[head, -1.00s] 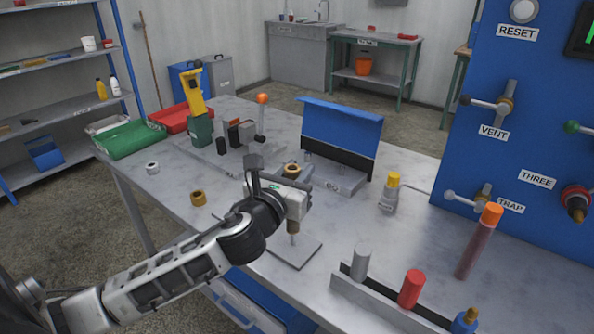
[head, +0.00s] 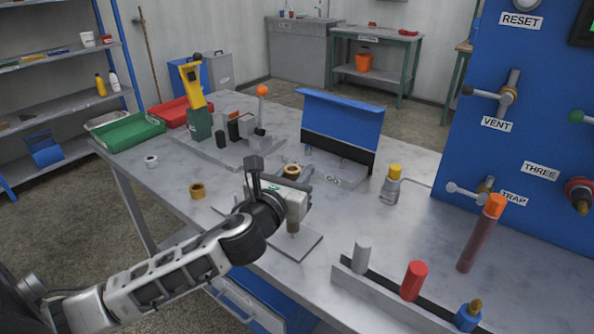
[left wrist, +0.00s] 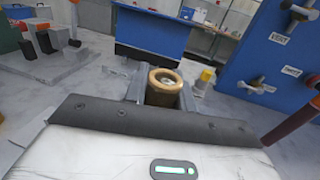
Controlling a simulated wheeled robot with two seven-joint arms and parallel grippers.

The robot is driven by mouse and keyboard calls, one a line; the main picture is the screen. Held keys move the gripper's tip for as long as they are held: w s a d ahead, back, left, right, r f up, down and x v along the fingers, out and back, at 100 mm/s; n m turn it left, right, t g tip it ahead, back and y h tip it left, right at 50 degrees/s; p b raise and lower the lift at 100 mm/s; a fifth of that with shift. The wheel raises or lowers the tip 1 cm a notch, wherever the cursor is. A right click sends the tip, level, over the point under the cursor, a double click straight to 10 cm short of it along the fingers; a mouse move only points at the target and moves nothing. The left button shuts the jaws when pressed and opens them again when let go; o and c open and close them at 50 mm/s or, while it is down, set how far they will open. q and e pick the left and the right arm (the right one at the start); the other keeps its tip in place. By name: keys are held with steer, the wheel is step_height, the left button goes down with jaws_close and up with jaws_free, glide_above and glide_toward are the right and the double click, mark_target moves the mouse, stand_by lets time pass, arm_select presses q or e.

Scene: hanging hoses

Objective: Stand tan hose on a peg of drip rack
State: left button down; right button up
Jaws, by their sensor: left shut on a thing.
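The tan hose (head: 293,227) is a short upright tube. My left gripper (head: 294,200) is shut on it, and its open top ring shows above the jaws; the ring also shows in the left wrist view (left wrist: 165,80). The hose's lower end is over a flat grey plate (head: 300,247), which seems to be the drip rack, and is at or close to its surface. The plate's thin peg is hidden now, apparently inside the hose. I cannot tell whether the hose touches the plate. My right gripper is out of view.
A front rail holds a grey cylinder (head: 362,250), a red cylinder (head: 414,280) and a blue one (head: 467,315). An orange-capped tube (head: 482,235) leans at right by the blue panel (head: 530,120). A yellow-capped bottle (head: 390,185) and a blue-backed stand (head: 340,125) stand behind.

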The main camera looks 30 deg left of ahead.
arm_select(q)
steer(key=shift+f+b, duration=0.7)
steer(key=shift+f, duration=0.4)
steer(key=c, duration=1.1)
jaws_free()
steer(key=shift+o, duration=0.2)
steer(key=s+d, duration=0.2)
steer(key=s, duration=1.3)
steer(key=shift+s, duration=0.4)
